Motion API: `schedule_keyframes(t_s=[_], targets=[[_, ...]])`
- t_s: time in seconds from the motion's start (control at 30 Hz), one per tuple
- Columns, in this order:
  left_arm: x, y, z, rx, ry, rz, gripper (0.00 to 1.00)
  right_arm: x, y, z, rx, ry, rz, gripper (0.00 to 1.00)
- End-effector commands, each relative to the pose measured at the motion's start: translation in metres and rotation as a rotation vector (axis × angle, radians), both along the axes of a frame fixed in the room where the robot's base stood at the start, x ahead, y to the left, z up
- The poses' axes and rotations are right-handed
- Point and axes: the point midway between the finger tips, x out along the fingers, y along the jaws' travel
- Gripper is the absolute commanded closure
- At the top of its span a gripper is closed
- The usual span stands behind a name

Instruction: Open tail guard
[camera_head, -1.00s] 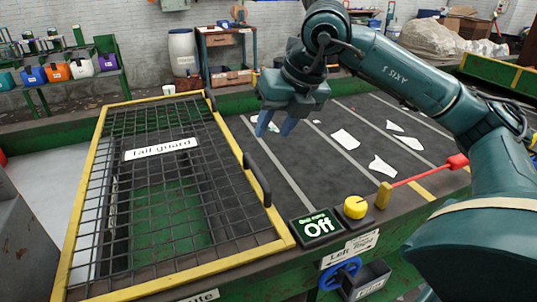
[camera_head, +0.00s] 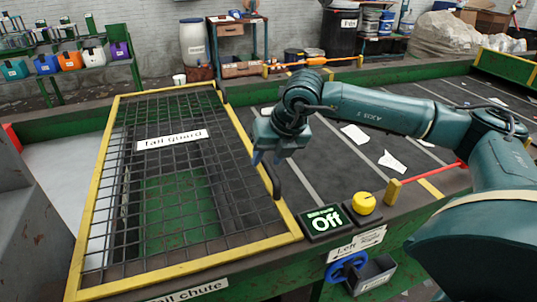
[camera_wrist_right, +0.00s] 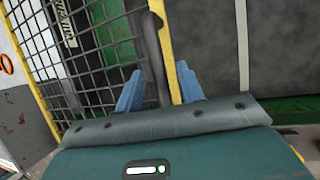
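The tail guard (camera_head: 119,137) is a dark wire mesh in a yellow frame with a "Tail guard" label. It lies flat and shut over the tail chute at the left in the head view. Its black handle (camera_head: 273,183) is on the right edge of the frame; in the wrist view the handle (camera_wrist_right: 151,50) runs beside the yellow edge. My right gripper (camera_head: 268,158) is open at this handle and points down. In the wrist view the blue fingers of the gripper (camera_wrist_right: 159,82) are spread, with handle and yellow edge between them. Contact cannot be told. My left gripper is not in view.
The dark belt (camera_head: 330,190) with white scraps lies to the right. A blue wheel (camera_head: 343,270) is below the edge.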

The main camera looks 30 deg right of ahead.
Motion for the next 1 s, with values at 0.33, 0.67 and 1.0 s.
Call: schedule_keyframes(t_s=[0.33, 0.67, 1.0], targets=[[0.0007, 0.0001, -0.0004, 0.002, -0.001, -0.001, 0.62, 0.0002, 0.0004, -0.0007, 0.001, 0.000, 0.000, 0.70], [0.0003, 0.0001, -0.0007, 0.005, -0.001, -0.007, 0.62, 0.0001, 0.0003, -0.0005, 0.001, 0.000, 0.000, 0.97], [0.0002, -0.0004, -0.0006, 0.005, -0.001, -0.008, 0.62, 0.0000, 0.0001, -0.0003, 0.000, 0.000, 0.000, 1.00]])
